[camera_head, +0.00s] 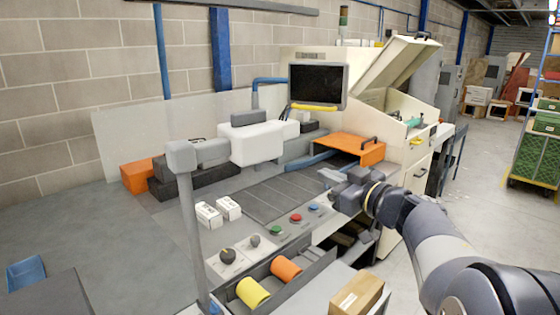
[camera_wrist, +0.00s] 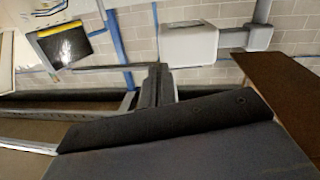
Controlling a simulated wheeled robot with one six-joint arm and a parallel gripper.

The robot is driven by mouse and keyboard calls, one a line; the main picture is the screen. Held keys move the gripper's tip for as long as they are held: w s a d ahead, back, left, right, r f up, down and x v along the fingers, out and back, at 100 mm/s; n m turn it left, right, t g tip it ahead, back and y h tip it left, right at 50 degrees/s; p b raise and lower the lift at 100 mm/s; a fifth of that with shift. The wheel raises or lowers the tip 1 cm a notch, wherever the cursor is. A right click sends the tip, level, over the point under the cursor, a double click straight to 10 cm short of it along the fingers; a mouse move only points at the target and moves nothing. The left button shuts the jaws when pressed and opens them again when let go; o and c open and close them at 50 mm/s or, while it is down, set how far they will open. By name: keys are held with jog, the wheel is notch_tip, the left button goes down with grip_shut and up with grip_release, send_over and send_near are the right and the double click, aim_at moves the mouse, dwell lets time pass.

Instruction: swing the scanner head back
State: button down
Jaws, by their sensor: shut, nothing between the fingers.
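The scanner head, a white box (camera_head: 256,143), hangs over the bench on a grey horizontal arm (camera_head: 208,152) fixed to an upright grey post (camera_head: 188,225). It also shows in the wrist view, where the white box (camera_wrist: 188,43) is at the top middle and the scene looks upside down. My gripper (camera_head: 330,182) is in front and to the right of the scanner head, above the right end of the bench, apart from it. In the wrist view its fingers (camera_wrist: 158,82) are together and empty.
A monitor (camera_head: 318,85) hangs behind the bench, left of a cream machine with a raised lid (camera_head: 393,62). An orange box (camera_head: 345,148) stands behind my gripper. Small white boxes (camera_head: 209,214), coloured buttons (camera_head: 296,218) and yellow and orange rolls (camera_head: 253,292) are at the front.

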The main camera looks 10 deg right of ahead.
jog(key=s+m, duration=0.1)
jog(key=m, duration=0.1)
jog(key=p, duration=0.2)
send_near(281, 154)
jog(key=x, duration=0.6)
jog(key=shift+w+a+f, duration=0.2)
jog(key=shift+a+f, duration=0.15)
jog(key=shift+a, duration=0.2)
jog(key=shift+w+a+r+p, duration=0.1)
jog(key=shift+w+r+p, duration=0.1)
jog(key=shift+w+p, duration=0.35)
jog(key=shift+w+a+p, duration=0.1)
jog(key=shift+w+p, duration=0.5)
jog(key=shift+w, duration=0.35)
jog(key=shift+r, duration=0.1)
jog(key=shift+s, duration=0.1)
